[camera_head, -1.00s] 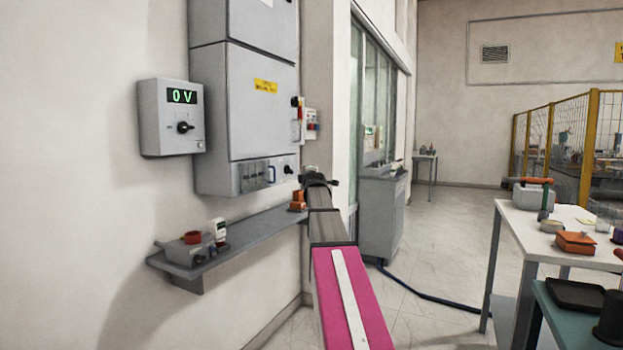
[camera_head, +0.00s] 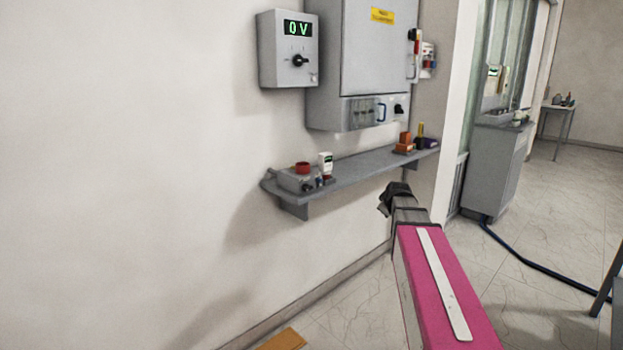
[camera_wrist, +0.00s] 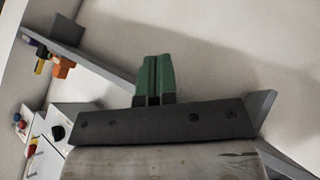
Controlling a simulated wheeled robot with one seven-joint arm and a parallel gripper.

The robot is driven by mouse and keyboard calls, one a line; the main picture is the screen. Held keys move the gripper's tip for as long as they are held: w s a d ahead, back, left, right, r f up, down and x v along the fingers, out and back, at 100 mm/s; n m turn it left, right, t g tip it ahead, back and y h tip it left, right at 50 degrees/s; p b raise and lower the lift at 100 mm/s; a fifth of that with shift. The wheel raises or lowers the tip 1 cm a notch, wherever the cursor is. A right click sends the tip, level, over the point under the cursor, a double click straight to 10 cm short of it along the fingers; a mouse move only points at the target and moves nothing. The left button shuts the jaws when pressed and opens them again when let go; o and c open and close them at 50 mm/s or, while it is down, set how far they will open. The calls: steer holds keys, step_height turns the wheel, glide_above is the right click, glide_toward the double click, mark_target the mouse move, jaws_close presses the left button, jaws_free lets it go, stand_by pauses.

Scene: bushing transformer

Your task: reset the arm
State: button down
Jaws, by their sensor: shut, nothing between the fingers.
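My gripper (camera_wrist: 154,78) shows in the wrist view as two green fingers pressed together, with nothing between them. In the head view, my pink arm with a white strip reaches forward from the bottom right. Its dark far end (camera_head: 395,196) appears just below the wall shelf (camera_head: 350,176); the fingers cannot be made out there. Blank wall lies behind the fingers in the wrist view.
The shelf holds a grey device with a red top (camera_head: 301,176), a small white meter (camera_head: 326,162) and orange blocks (camera_head: 405,143). Above are a 0 V display box (camera_head: 288,48) and a grey cabinet (camera_head: 375,55). Open floor (camera_head: 540,215) lies right.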

steer(key=s+a+f+m+g, duration=0.2)
steer(key=s+a+f+g, duration=0.1)
steer(key=s+f, duration=0.4)
steer(key=s+a+f+m+g, duration=0.3)
steer(key=s+f, duration=0.5)
steer(key=s, duration=0.3)
steer(key=s+a+f+m+g, duration=0.3)
steer(key=s+a+f, duration=0.1)
steer(key=s+f, duration=0.3)
steer(key=s, duration=0.2)
steer(key=shift+s+a+f+y, duration=0.15)
steer(key=shift+s+a+y, duration=0.15)
steer(key=shift+a, duration=0.1)
